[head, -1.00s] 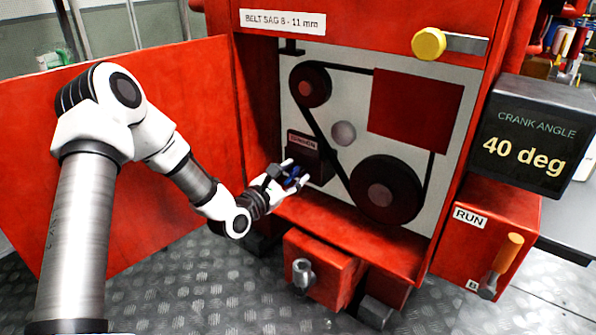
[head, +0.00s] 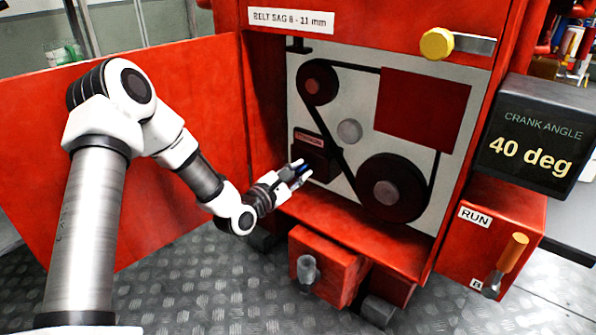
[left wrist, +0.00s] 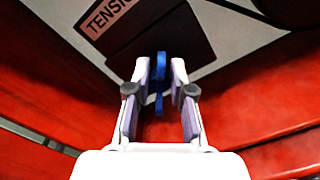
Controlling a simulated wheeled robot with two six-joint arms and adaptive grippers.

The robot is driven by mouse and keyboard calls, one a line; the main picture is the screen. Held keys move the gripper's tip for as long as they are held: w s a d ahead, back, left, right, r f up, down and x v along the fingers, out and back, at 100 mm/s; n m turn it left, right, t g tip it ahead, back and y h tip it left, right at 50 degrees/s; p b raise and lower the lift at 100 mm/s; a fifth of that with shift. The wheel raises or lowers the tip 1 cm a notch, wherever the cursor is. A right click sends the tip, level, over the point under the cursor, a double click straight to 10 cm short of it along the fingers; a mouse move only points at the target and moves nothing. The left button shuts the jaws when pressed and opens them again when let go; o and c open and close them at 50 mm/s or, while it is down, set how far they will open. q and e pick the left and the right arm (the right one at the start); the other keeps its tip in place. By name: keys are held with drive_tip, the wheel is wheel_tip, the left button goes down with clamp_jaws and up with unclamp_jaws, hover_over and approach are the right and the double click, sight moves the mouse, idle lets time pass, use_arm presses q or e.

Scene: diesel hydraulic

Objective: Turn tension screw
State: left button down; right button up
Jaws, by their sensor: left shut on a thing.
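The blue tension screw (left wrist: 159,82) shows between the two pale fingers of my left gripper (left wrist: 160,78) in the left wrist view. It sticks out below a dark block labelled TENSION (head: 311,155), which shows again in the left wrist view (left wrist: 150,45). In the head view my left gripper (head: 302,174) reaches into the red housing at the block's lower edge. It is shut on the screw, and its fingers hide most of it there. My right gripper is in neither view.
A belt runs around a small upper pulley (head: 318,84) and a large lower pulley (head: 390,188). A red door (head: 150,215) stands open at left. A display (head: 530,140) reads 40 deg. A RUN lever (head: 512,255) is at lower right.

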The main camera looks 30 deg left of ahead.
use_arm(q)
drive_tip(key=m+p, duration=0.1)
drive_tip(key=m, duration=0.3)
drive_tip(key=shift+d, duration=0.1)
drive_tip(key=m+p, duration=0.1)
drive_tip(key=m, duration=0.3)
drive_tip(key=shift+f, duration=0.1)
drive_tip(key=m+p, duration=0.1)
drive_tip(key=m, duration=0.3)
drive_tip(key=shift+f+m, duration=0.1)
drive_tip(key=shift+m, duration=0.2)
drive_tip(key=m+p, duration=0.2)
drive_tip(key=m, duration=0.1)
drive_tip(key=shift+m, duration=0.3)
drive_tip(key=m+p, duration=0.1)
drive_tip(key=m, duration=0.2)
drive_tip(key=shift+f+m+p, duration=0.1)
drive_tip(key=shift+m+p, duration=0.2)
drive_tip(key=m+p, duration=0.2)
drive_tip(key=m, duration=0.1)
drive_tip(key=shift+m, duration=0.3)
drive_tip(key=m+p, duration=0.2)
drive_tip(key=m, duration=0.1)
drive_tip(key=shift+a+m, duration=0.25)
drive_tip(key=shift+m, duration=0.05)
drive_tip(key=shift+f+m+p, duration=0.15)
drive_tip(key=shift+m+p, duration=0.55)
drive_tip(key=shift+m, duration=0.5)
